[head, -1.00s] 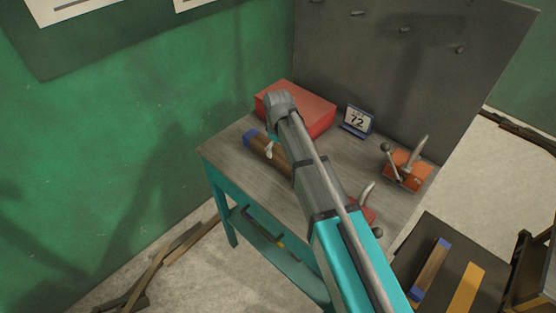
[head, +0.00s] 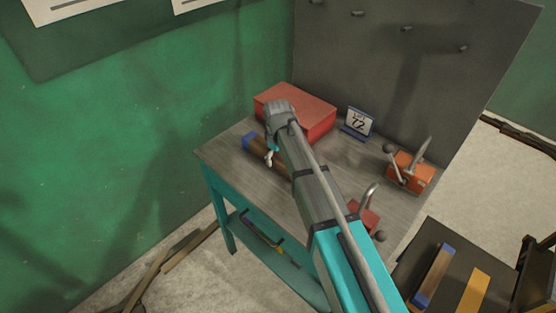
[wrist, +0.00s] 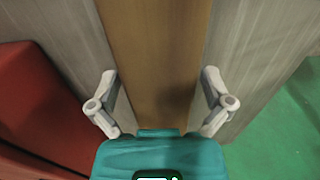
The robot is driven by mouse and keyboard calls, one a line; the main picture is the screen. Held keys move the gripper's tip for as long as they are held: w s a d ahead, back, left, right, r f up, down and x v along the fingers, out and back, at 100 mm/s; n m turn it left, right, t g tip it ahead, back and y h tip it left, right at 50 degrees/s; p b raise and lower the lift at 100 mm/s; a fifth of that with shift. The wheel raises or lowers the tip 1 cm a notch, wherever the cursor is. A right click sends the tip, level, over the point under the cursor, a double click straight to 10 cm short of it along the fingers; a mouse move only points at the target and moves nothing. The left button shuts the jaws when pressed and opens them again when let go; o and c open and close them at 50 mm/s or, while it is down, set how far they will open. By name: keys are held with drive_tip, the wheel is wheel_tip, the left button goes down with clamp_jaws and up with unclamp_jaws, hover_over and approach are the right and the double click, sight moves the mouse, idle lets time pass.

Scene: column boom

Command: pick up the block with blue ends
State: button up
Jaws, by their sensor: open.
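A brown wooden block (head: 263,149) lies on the grey worktable. Its left end is blue in the head view; its other end is hidden behind my arm. In the wrist view the brown block (wrist: 155,45) runs lengthwise between my fingers, with no blue end in sight. My gripper (wrist: 160,80) is open, with one pale finger on each side of the block. In the head view my gripper (head: 269,157) is at the block, partly hidden by my wrist. I cannot tell whether the fingers touch it.
A red box (head: 298,110) stands behind the block. A calendar stand (head: 358,122) and two red clamp-like fixtures, one at the right (head: 410,172), share the table (head: 222,155). Another blue-ended block (head: 433,275) and a yellow strip (head: 469,294) lie on a dark surface at lower right.

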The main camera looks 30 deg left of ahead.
drive_tip(key=c, duration=1.1)
drive_tip(key=shift+r, duration=0.1)
drive_tip(key=shift+c, duration=0.2)
wheel_tip(320, 180, up, 3)
drive_tip(key=p, duration=0.2)
drive_tip(key=shift+f+p, duration=0.2)
drive_tip(key=shift+p, duration=0.15)
drive_tip(key=s+d+r+p, duration=0.7)
drive_tip(key=s+r+p, duration=0.3)
drive_tip(key=s, duration=0.2)
drive_tip(key=shift+r, duration=0.1)
